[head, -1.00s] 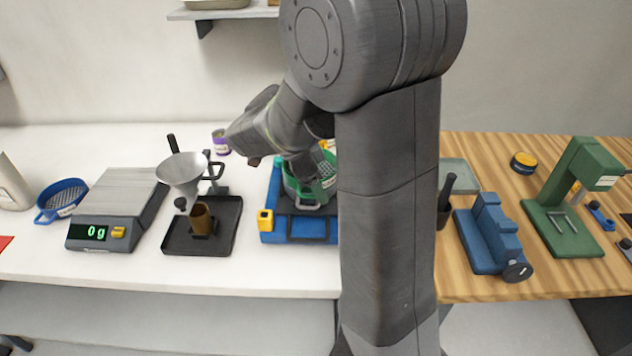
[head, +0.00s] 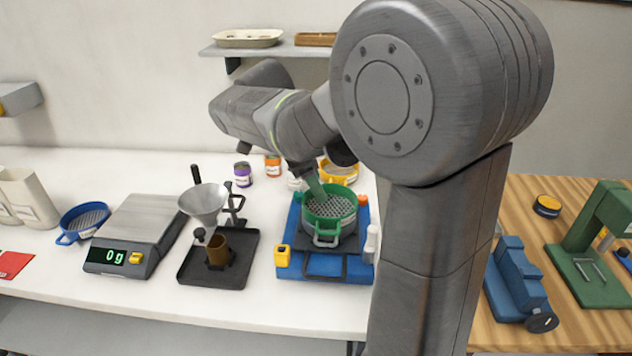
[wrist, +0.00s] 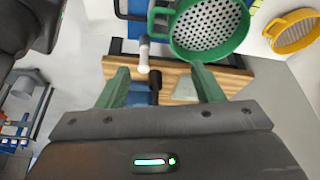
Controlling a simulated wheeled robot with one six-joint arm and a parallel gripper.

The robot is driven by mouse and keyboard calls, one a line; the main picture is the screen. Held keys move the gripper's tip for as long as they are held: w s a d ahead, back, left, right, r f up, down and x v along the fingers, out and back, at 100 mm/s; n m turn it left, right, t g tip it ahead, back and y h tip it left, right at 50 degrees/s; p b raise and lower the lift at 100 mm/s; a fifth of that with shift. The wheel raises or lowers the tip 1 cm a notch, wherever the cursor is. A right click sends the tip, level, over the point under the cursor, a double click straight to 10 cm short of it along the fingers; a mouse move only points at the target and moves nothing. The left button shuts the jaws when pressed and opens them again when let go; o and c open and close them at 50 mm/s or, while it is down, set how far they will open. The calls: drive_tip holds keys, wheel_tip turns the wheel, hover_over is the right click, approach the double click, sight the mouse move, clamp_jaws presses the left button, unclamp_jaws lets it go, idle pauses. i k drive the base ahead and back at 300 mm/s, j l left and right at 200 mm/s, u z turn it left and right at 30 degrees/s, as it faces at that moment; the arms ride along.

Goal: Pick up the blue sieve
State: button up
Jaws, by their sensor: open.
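The blue sieve (head: 83,222) lies on the white bench at the left in the head view, just left of the grey scale. It has a round mesh bowl and a handle at its lower left. It does not show in the wrist view. My gripper (wrist: 160,85) is open, with two green fingers apart and nothing between them. In the head view my gripper (head: 315,185) is at the green sieve (head: 335,207), well to the right of the blue sieve. The fingers are partly hidden there, and I cannot tell their height above the green sieve.
The scale (head: 130,240) reads 0 g. A funnel stand on a black tray (head: 213,288) stands between the scale and the blue shaker base (head: 300,268) under the green sieve. White containers (head: 30,195) and a red packet (head: 12,265) are by the blue sieve. A shelf (head: 285,48) hangs above.

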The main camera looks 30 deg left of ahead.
sight(83, 220)
drive_tip(key=u, duration=2.9)
